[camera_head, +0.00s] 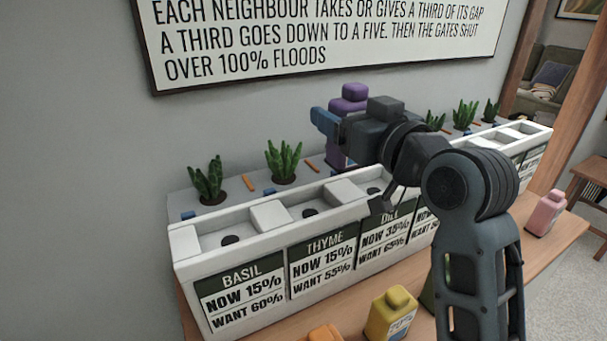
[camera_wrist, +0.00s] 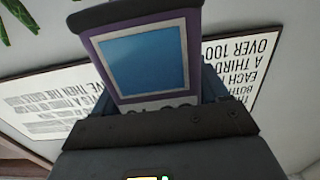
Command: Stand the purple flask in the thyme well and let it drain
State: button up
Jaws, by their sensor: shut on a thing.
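The purple flask (camera_head: 348,104) is held upright, cap up, above the planter row near the dill well; my gripper hides much of it. In the wrist view the flask (camera_wrist: 188,50) shows a blue label panel close to the camera. My gripper (camera_head: 334,120) is shut on the flask. The thyme well (camera_head: 293,215) is an open white trough with a dark drain hole, behind the sign "THYME, NOW 15%, WANT 55%" (camera_head: 323,255). It is left of and below the gripper, and no flask stands in it.
The basil well (camera_head: 222,240) lies left of thyme, the partly hidden dill well (camera_head: 372,187) right. Plants (camera_head: 284,160) stand behind the wells. A yellow flask (camera_head: 391,313), an orange one (camera_head: 325,333) and a pink one (camera_head: 545,213) are on the wooden table in front.

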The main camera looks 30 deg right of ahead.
jog(key=shift+w+a+f, duration=0.1)
jog(key=shift+a+f, duration=1)
jog(key=shift+f, duration=0.2)
jog(key=shift+w+a+f, duration=0.1)
jog(key=shift+a+f, duration=0.95)
jog(key=shift+f, duration=0.3)
jog(key=shift+w+a+f, duration=0.1)
jog(key=shift+a+f, duration=1)
jog(key=shift+f, duration=0.2)
jog(key=shift+f+b, duration=0.2)
jog(key=shift+b, duration=0.1)
jog(key=o, duration=1.2)
jog(key=shift+r, duration=0.15)
jog(key=s+p, duration=0.2)
jog(key=s, duration=1)
jog(key=shift+p, duration=0.3)
